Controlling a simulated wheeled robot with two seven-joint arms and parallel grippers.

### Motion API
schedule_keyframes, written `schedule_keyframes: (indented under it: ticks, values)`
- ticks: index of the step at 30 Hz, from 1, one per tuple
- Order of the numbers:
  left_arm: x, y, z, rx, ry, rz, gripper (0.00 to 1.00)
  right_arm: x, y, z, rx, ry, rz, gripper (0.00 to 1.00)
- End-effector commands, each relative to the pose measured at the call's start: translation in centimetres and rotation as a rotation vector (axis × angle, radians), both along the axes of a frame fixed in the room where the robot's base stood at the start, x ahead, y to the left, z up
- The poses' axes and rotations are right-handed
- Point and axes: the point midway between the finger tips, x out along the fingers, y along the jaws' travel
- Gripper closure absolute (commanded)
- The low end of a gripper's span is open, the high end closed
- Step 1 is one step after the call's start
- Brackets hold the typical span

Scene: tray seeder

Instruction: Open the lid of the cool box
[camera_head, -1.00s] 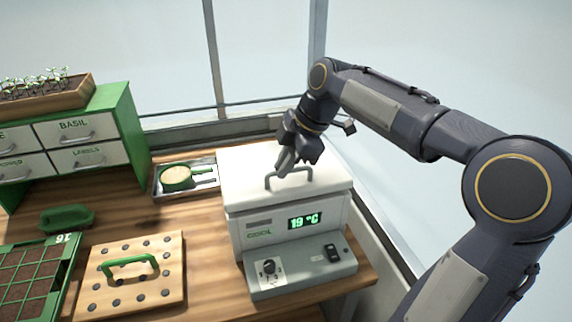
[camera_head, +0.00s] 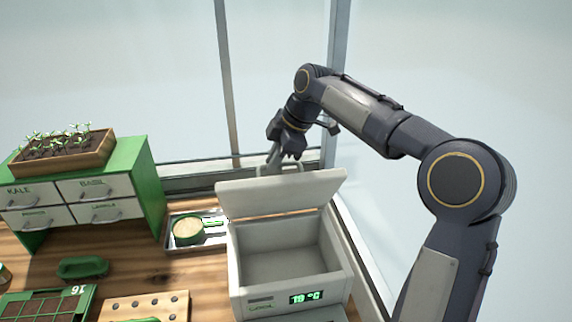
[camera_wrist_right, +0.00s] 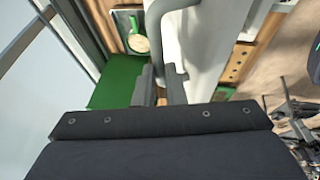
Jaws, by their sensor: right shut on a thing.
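The cool box (camera_head: 287,262) stands on the wooden bench in the head view, with a lit green display on its front. Its white lid (camera_head: 280,196) is raised and tilted back, so the grey inside shows and looks empty. My right gripper (camera_head: 277,166) is behind the raised lid's top edge, shut on the lid handle (camera_head: 294,168). In the right wrist view the gripper fingers (camera_wrist_right: 160,88) are at the handle beside the white lid (camera_wrist_right: 205,45). My left gripper is not in view.
A metal tray (camera_head: 172,246) with a green-rimmed sieve (camera_head: 188,230) lies left of the box. A green drawer cabinet (camera_head: 150,180) with a seedling planter (camera_head: 62,157) stands further left. A window wall is close behind.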

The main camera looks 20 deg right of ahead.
Motion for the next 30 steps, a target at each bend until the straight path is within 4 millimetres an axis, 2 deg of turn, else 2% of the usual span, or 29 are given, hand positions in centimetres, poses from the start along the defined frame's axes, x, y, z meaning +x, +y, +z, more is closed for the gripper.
schedule_keyframes:
  ticks: [1, 6, 12, 21, 30]
  values:
    - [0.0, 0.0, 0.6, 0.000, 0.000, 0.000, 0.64, 1.1, -0.4, -0.6, -0.008, 0.023, 0.000, 1.00]
    - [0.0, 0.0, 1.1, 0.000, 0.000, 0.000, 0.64, 4.6, -1.2, -0.6, -0.010, 0.025, 0.001, 1.00]
    - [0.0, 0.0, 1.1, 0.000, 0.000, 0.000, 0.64, 7.8, -2.0, -0.9, -0.011, 0.027, 0.002, 1.00]
    - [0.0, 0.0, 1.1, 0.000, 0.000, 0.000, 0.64, 10.3, -2.5, -1.4, -0.010, 0.029, 0.004, 1.00]
    - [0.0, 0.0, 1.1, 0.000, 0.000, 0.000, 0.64, 11.9, -2.9, -1.8, -0.009, 0.029, 0.006, 1.00]
